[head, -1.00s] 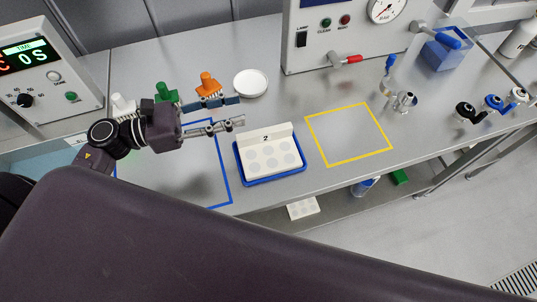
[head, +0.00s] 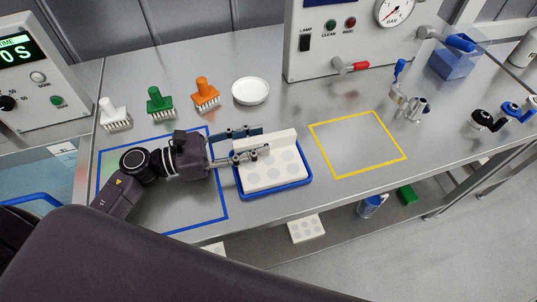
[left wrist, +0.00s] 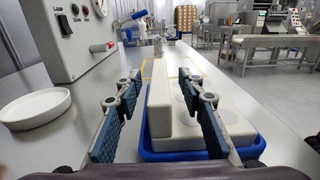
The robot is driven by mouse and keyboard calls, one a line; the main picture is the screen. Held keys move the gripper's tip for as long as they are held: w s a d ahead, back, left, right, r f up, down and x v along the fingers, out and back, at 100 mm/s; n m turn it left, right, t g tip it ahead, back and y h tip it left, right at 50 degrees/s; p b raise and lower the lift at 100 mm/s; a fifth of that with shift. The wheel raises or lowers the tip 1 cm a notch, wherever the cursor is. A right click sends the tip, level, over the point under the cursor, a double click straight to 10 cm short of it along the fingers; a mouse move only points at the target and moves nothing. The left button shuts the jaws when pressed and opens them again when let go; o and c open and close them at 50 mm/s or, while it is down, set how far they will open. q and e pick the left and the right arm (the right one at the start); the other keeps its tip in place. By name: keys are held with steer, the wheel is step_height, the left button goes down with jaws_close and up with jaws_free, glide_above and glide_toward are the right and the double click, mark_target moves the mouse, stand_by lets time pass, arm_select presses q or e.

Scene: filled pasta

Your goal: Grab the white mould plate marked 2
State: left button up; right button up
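The white mould plate (head: 275,172), with a raised wall along its back and round marks on its flat part, lies in a blue tray (head: 278,192). The 2 seen on its wall earlier is now hidden. My left gripper (head: 260,142) is open at the left end of the raised wall, one finger behind it and one in front. In the left wrist view the raised wall (left wrist: 160,112) stands between the spread fingers (left wrist: 162,95). I cannot tell whether either finger touches it. My right gripper is not in view.
A white dish (head: 251,91) and orange (head: 206,94), green (head: 160,102) and white (head: 115,114) brushes stand behind. A yellow outlined square (head: 358,143) to the right is empty. Another white plate (head: 305,228) lies below the table's front edge.

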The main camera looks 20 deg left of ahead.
arm_select(q)
steer(key=shift+p+x, duration=0.3)
steer(key=shift+x, duration=1.1)
steer(key=shift+f, duration=0.1)
jaws_close()
